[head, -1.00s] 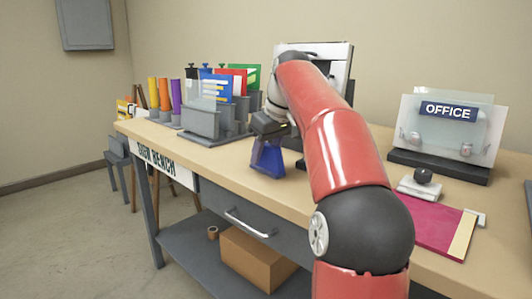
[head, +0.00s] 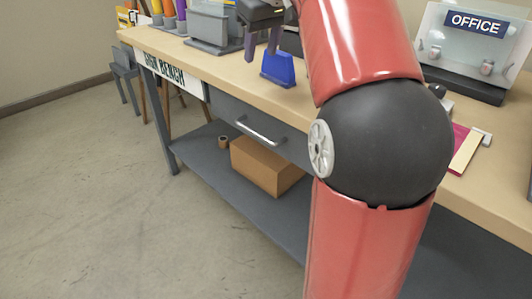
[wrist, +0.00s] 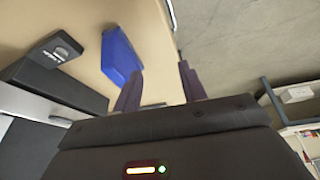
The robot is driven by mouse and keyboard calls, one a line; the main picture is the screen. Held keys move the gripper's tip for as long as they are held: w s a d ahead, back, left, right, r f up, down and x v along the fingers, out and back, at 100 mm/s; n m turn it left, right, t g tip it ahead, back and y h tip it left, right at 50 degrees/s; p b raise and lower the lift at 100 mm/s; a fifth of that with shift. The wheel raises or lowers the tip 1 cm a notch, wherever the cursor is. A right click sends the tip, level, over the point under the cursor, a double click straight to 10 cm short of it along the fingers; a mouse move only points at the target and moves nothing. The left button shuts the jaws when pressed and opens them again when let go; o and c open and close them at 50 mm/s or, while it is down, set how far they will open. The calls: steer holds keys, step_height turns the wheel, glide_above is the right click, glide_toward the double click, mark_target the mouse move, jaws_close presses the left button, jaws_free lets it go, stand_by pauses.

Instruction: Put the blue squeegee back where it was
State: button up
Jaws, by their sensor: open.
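The blue squeegee (head: 278,68) is on the wooden bench top (head: 205,66), close to its front edge. It looks upright in the head view, and it also shows in the wrist view (wrist: 120,58), left of my fingers. My gripper (head: 262,45) is open, with its two dark purple fingers apart and empty. In the head view the fingers hang just above and left of the squeegee. In the wrist view the fingertips (wrist: 160,76) are apart, with bare bench and a strip of its edge between them. I cannot tell whether a finger touches the squeegee.
A grey holder (head: 210,28) stands left of my gripper. The OFFICE sign (head: 472,32) stands on a dark base at right. A small black block (wrist: 56,50) lies near the squeegee. Below are a drawer handle (head: 260,132) and a cardboard box (head: 266,165). The floor at left is clear.

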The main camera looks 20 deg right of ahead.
steer(key=s+a+f+m, duration=0.1)
steer(key=s+a+f, duration=0.4)
steer(key=s+f, duration=0.6)
steer(key=s+a+f+m+t, duration=0.1)
steer(key=s+a+f, duration=0.3)
steer(key=s+f, duration=0.7)
steer(key=shift+s+a+f, duration=0.25)
steer(key=shift+a+f, duration=0.1)
steer(key=shift+f, duration=0.4)
